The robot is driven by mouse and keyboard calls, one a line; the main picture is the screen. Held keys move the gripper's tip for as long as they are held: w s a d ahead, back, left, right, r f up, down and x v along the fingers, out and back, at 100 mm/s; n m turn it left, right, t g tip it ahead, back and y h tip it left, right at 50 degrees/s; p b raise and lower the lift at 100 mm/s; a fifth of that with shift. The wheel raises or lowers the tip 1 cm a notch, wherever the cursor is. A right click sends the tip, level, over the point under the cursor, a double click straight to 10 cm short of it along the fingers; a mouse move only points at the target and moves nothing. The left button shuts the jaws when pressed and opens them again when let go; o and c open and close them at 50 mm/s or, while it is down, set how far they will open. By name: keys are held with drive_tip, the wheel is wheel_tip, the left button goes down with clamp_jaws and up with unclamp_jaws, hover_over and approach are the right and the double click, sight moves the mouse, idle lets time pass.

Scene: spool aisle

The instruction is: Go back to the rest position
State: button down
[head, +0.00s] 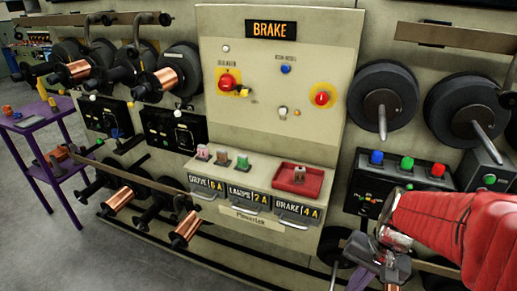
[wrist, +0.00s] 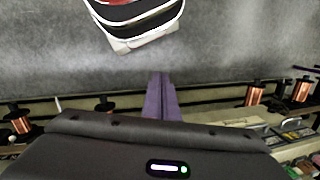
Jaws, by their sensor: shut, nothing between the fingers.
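My gripper (head: 364,280) is low at the right of the head view, at the end of my red-sleeved arm, in front of the machine's lower right part. In the wrist view its two purple fingers (wrist: 160,97) lie together, with nothing between them. Behind the fingers in that view are grey floor and the foot of the spool rack. The BRAKE panel (head: 340,75) stands left of and above my gripper in the head view. Nothing is seen touching the fingers.
A red tray (head: 281,182) holding a small fuse-like piece sits on the panel's ledge, with several similar pieces to its left. Copper spools (head: 71,72) stick out at left. A purple table (head: 30,119) stands far left. Dark reels (head: 383,94) and a button box (head: 407,176) are near my arm.

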drive_tip(key=s+a+r+n+t+h, duration=0.1)
drive_tip(key=a+r+n+t, duration=0.2)
drive_tip(key=r, duration=0.4)
drive_tip(key=s+a+r+n+t+h, duration=0.1)
drive_tip(key=a+r+n+t, duration=0.1)
drive_tip(key=r, duration=0.5)
drive_tip(key=shift+s+a+n+t, duration=0.4)
drive_tip(key=shift+a+n, duration=0.2)
drive_tip(key=shift+a, duration=0.2)
